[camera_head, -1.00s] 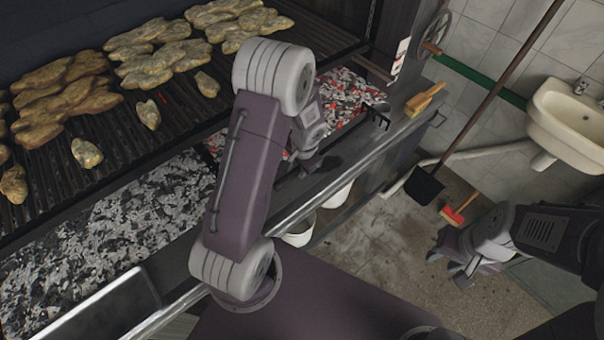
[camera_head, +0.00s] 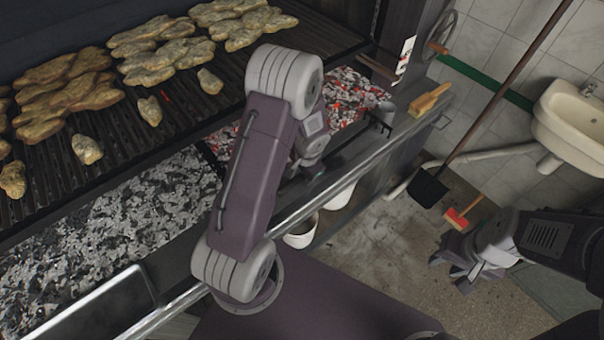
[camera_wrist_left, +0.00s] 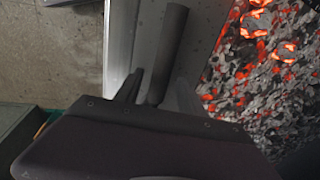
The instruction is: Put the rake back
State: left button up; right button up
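The rake's black, toothed head (camera_head: 383,121) shows at the right end of the glowing embers in the head view. In the left wrist view, a dark round bar (camera_wrist_left: 169,45), apparently the rake's handle, lies along the pale metal ledge. My left gripper (camera_wrist_left: 158,88) has its fingers on either side of the bar's near end, with narrow gaps, so it looks open around it. In the head view my left arm hides most of that gripper and of the handle. My right gripper (camera_head: 462,272) is over the floor at the right, apparently empty, its fingers apart.
The grill rack (camera_head: 180,112) with browned meat is at left, above grey ash and red embers (camera_head: 350,92). A metal rail (camera_head: 345,180) runs along the front. A wooden brush (camera_head: 429,100) lies at the ledge's far end. A shovel (camera_head: 428,187) and sink (camera_head: 572,122) are at right.

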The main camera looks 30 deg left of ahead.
pick_arm(q)
jog(key=p+v, duration=0.3)
jog(key=v, duration=0.9)
jog(key=s+d+r+n+h, duration=0.2)
jog(key=s+d+n, duration=0.2)
jog(key=s, duration=0.7)
jog(key=shift+d+n, duration=0.3)
jog(key=shift+d, duration=0.4)
jog(key=shift+s+r, duration=0.15)
jog(key=shift+r, duration=0.05)
